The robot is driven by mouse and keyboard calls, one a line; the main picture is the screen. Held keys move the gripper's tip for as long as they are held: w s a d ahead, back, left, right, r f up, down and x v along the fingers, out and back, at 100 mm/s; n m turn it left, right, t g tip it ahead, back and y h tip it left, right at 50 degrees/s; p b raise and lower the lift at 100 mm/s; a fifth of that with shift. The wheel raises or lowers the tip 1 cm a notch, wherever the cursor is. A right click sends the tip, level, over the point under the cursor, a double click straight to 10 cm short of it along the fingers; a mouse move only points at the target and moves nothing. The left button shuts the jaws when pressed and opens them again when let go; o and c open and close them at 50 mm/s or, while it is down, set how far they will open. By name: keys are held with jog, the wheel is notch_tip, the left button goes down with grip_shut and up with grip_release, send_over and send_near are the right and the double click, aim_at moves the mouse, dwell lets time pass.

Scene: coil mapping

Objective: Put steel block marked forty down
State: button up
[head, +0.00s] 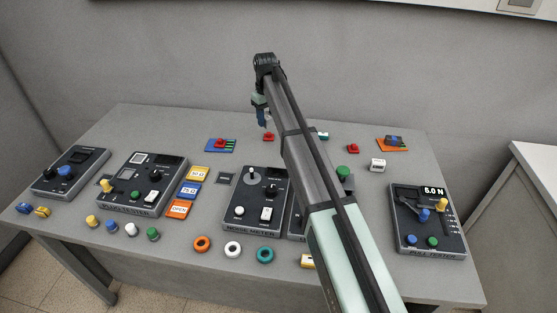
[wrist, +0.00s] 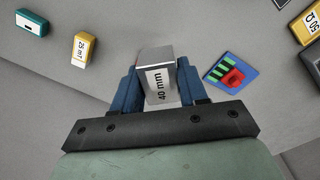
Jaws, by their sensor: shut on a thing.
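The steel block (wrist: 160,82) marked "40 mm" sits between the two blue fingers of my gripper (wrist: 160,87) in the wrist view. My gripper is shut on it, and its bright end face and label show. In the head view my gripper (head: 262,116) hangs over the far middle part of the grey table (head: 130,118). The block is too small and covered there to make out clearly. I cannot tell whether its underside touches the table.
A blue card (wrist: 232,73) with green stripes and a red piece lies to the right of the block in the wrist view. A yellow block (wrist: 83,49) and a teal block (wrist: 31,22) are to the left. The noise meter (head: 250,202) and pull tester (head: 427,222) stand nearer the front.

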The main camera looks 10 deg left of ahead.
jog(key=s+d, duration=0.1)
jog(key=d, duration=0.2)
send_over(279, 159)
jog(key=shift+s+f, duration=0.1)
jog(key=shift+f, duration=5.3)
jog(key=shift+f, duration=0.15)
jog(key=o, duration=1.2)
jog(key=shift+c, duration=0.2)
notch_tip(279, 159, up, 12)
jog(key=shift+r, duration=0.2)
